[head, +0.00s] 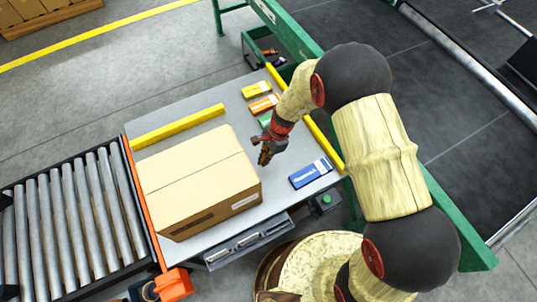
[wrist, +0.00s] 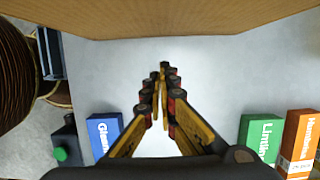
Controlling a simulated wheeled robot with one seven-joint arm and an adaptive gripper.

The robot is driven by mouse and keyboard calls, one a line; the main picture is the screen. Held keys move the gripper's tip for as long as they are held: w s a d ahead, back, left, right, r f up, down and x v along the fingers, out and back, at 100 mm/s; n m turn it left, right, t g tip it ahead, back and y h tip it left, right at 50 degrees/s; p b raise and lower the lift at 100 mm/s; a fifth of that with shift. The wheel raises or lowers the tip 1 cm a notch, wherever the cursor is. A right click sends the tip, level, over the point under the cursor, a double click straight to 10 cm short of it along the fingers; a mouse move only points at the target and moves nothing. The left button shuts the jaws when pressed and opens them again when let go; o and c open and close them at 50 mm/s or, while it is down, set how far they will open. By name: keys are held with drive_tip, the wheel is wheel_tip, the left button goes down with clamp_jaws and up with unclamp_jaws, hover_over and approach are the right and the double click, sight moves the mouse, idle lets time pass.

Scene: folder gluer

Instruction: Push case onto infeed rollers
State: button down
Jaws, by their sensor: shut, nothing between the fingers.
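The case (head: 200,178), a closed brown cardboard box, sits upright on the grey table (head: 210,107). The infeed rollers (head: 65,220) lie to its left, past an orange strip along the table's edge. My gripper (head: 264,158) is shut and empty at the right of the case, its fingers pointing down. Any contact with the case is not clear in the head view. In the wrist view the shut fingertips (wrist: 163,75) point toward the case's wall (wrist: 180,18), with bare table showing between them.
Yellow rails (head: 178,126) edge the table at the back and right. Small cartons lie to the right of the case: blue (head: 311,173), orange (head: 264,104), yellow (head: 257,89) and a partly hidden green one (wrist: 261,137). An orange block (head: 174,284) stands at the front corner near the rollers.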

drive_tip(key=shift+s+a+r+b, duration=0.1)
drive_tip(key=shift+s+a, duration=0.25)
drive_tip(key=shift+a, duration=0.2)
drive_tip(key=shift+s+a+f+b, duration=0.15)
drive_tip(key=shift+s+a, duration=0.2)
drive_tip(key=shift+a, duration=0.25)
drive_tip(key=shift+s+a+r+b, duration=0.15)
drive_tip(key=shift+s+a, duration=0.2)
drive_tip(key=shift+a, duration=0.2)
